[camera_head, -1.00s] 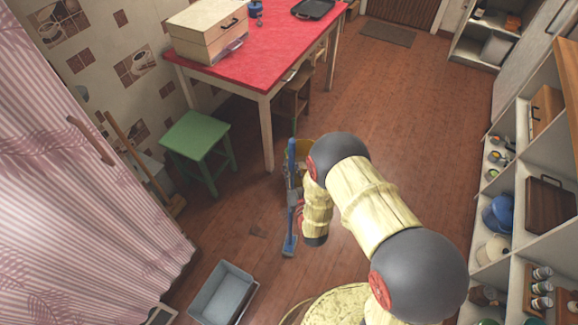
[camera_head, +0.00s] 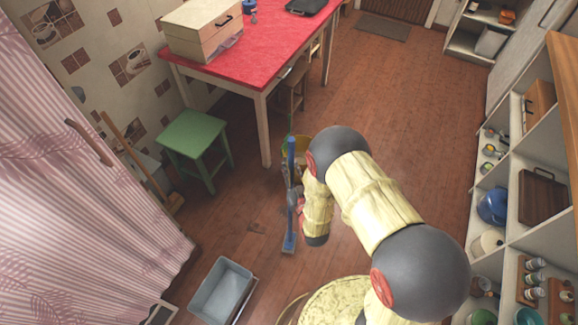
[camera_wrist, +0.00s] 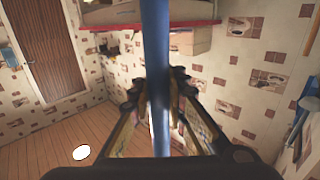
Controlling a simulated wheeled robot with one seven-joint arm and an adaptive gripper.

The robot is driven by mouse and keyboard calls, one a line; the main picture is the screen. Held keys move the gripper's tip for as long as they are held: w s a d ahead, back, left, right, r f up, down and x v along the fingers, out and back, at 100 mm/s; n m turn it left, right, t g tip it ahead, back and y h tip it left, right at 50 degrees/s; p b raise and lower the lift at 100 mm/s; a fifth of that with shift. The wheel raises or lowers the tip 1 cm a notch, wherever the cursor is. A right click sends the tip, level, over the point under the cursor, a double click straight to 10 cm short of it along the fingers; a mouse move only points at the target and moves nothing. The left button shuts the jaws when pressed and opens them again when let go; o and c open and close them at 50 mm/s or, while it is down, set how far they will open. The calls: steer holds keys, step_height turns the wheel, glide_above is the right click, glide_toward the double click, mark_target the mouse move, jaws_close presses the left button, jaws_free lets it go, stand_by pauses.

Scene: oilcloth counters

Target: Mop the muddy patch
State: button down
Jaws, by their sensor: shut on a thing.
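A blue mop (camera_head: 291,172) stands nearly upright, with its flat head (camera_head: 289,244) low at or near the floor; I cannot tell whether it touches. My gripper (camera_head: 297,201) is shut on the mop's handle, partly hidden by my arm. In the wrist view, the fingers of my gripper (camera_wrist: 160,95) close around the blue mop handle (camera_wrist: 155,40).
A grey-blue basin (camera_head: 220,290) stands on the floor at the lower left. A green stool (camera_head: 192,135) and a red table (camera_head: 262,50) stand behind. Shelves (camera_head: 510,215) line the right; the floor between is open.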

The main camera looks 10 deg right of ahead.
mark_target(292, 164)
steer(key=shift+r+p, duration=1.4)
steer(key=shift+r, duration=1.15)
steer(key=shift+s+d, duration=0.2)
steer(key=shift+s, duration=0.4)
steer(key=s+d+m+h, duration=0.1)
steer(key=s+d, duration=0.3)
steer(key=d, duration=0.5)
steer(key=shift+d+r+m+h, duration=0.15)
steer(key=shift+r+m+h, duration=0.25)
steer(key=shift+h, duration=0.5)
